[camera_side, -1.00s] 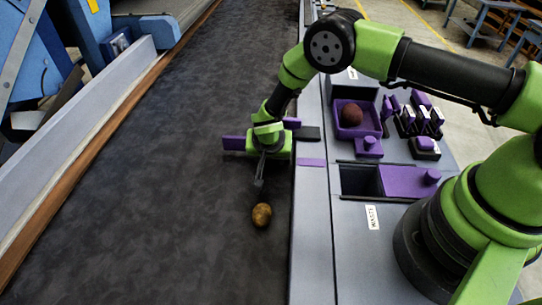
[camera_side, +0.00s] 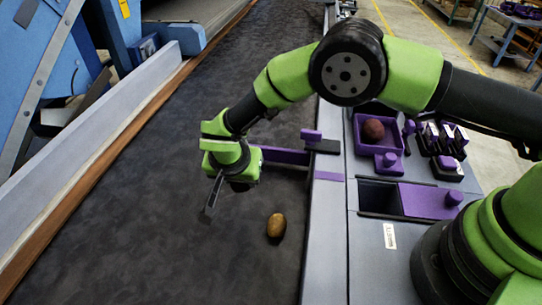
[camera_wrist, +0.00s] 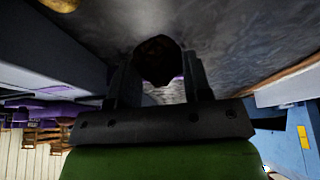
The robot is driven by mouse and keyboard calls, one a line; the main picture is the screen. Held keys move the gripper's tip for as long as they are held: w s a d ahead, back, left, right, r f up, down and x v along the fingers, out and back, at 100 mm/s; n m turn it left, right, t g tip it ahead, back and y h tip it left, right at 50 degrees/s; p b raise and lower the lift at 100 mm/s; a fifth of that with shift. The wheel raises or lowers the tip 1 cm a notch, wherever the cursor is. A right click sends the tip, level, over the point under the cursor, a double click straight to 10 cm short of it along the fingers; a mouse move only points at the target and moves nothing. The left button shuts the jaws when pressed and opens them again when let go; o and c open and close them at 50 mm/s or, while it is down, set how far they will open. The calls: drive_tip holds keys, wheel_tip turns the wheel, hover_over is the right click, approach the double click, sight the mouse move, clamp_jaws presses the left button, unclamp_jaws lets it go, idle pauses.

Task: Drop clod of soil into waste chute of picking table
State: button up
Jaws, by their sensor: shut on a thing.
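My gripper (camera_side: 214,198) hangs over the dark belt, left of the potato. In the wrist view its fingers stand on both sides of a dark lump, the clod of soil (camera_wrist: 157,58), and are shut on it. In the side view the clod is hard to tell from the dark gripper parts. The waste chute (camera_side: 377,197) is a dark rectangular opening in the grey picking table at the right, beside a label. Its purple sliding lid (camera_side: 428,203) stands to the right of the opening, leaving the left part uncovered.
A tan potato (camera_side: 276,225) lies on the belt (camera_side: 150,240). A purple bar (camera_side: 285,156) reaches over the belt from the table edge. A purple tray (camera_side: 361,132) holds a reddish-brown round thing (camera_side: 373,129).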

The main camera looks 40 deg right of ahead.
drive_tip(key=a, duration=0.6)
drive_tip(key=s+d+r+m+g, duration=0.2)
drive_tip(key=s+d+m, duration=0.1)
drive_tip(key=d+m, duration=0.3)
drive_tip(key=s+d+r+m+g, duration=0.1)
drive_tip(key=s+d+m+g, duration=0.1)
drive_tip(key=d+m, duration=0.5)
drive_tip(key=s+d+r+m+g, duration=0.2)
drive_tip(key=s+d+m, duration=0.3)
drive_tip(key=d, duration=0.5)
drive_tip(key=shift+s+r+m+g+y, duration=0.15)
drive_tip(key=shift+r+m+g, duration=0.1)
drive_tip(key=shift+m, duration=0.25)
drive_tip(key=shift+w+r+m+g+y, duration=0.15)
drive_tip(key=shift+m+g, duration=0.1)
drive_tip(key=shift+m, duration=0.25)
drive_tip(key=s+d+r+m+y, duration=0.2)
drive_tip(key=s+d+m+y, duration=0.15)
drive_tip(key=s+m, duration=0.4)
drive_tip(key=shift+g+h, duration=0.45)
drive_tip(key=shift+g, duration=0.05)
drive_tip(key=shift+w+f+x, duration=0.1)
drive_tip(key=shift+w+x, duration=0.1)
drive_tip(key=shift+x, duration=0.7)
drive_tip(key=shift+w+f+x, duration=0.1)
drive_tip(key=shift+w+x, duration=0.1)
drive_tip(key=shift+x, duration=0.7)
drive_tip(key=shift+w+f+x, duration=0.1)
drive_tip(key=shift+w+x, duration=0.05)
drive_tip(key=shift+x, duration=0.8)
